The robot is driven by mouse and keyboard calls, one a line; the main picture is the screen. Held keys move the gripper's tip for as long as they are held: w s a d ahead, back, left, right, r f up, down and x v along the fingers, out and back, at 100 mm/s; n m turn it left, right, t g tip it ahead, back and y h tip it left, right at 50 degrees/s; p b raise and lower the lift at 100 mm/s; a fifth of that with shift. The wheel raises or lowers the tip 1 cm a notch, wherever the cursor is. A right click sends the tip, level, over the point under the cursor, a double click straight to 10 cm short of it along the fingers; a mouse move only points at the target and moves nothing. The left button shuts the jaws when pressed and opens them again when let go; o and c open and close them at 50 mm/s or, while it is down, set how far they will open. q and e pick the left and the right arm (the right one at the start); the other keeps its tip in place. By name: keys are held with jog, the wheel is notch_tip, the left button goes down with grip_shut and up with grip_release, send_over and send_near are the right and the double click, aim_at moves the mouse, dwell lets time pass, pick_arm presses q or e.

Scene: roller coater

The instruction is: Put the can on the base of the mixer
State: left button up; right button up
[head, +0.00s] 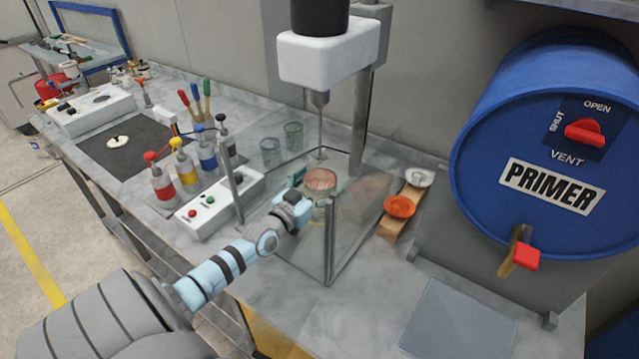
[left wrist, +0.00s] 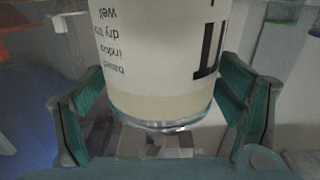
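The can (head: 320,183), with a pale label and a reddish top, is inside the clear guard of the mixer (head: 318,62), below its stirring shaft. In the left wrist view the can (left wrist: 160,70) fills the middle, its label text upside down. My left gripper (head: 306,190) reaches in from the left at the can's side. Whether the can's underside touches the mixer base is hidden by the guard and the gripper. My right gripper is not in view.
Clear guard panels (head: 329,240) stand close around the can and my wrist. A control box (head: 209,205) and several coloured bottles (head: 184,172) stand left. Small dishes on a wooden block (head: 388,224) and a blue primer drum (head: 550,130) are right.

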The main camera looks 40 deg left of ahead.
pick_arm(q)
jog(key=shift+r, duration=0.1)
jog(key=shift+s+r+p, duration=0.1)
jog(key=shift+s+p, duration=0.1)
jog(key=shift+p, duration=0.15)
jog(key=s+p, duration=0.2)
jog(key=s, duration=0.1)
jog(key=s+p, duration=0.1)
jog(key=s, duration=0.1)
jog(key=shift+s+d+r, duration=0.15)
jog(key=shift+d, duration=0.2)
jog(key=p, duration=0.2)
send_near(311, 190)
jog(key=w, duration=0.2)
jog(key=shift+s+a, duration=0.1)
jog(key=shift+s, duration=0.1)
jog(key=shift+f, duration=0.25)
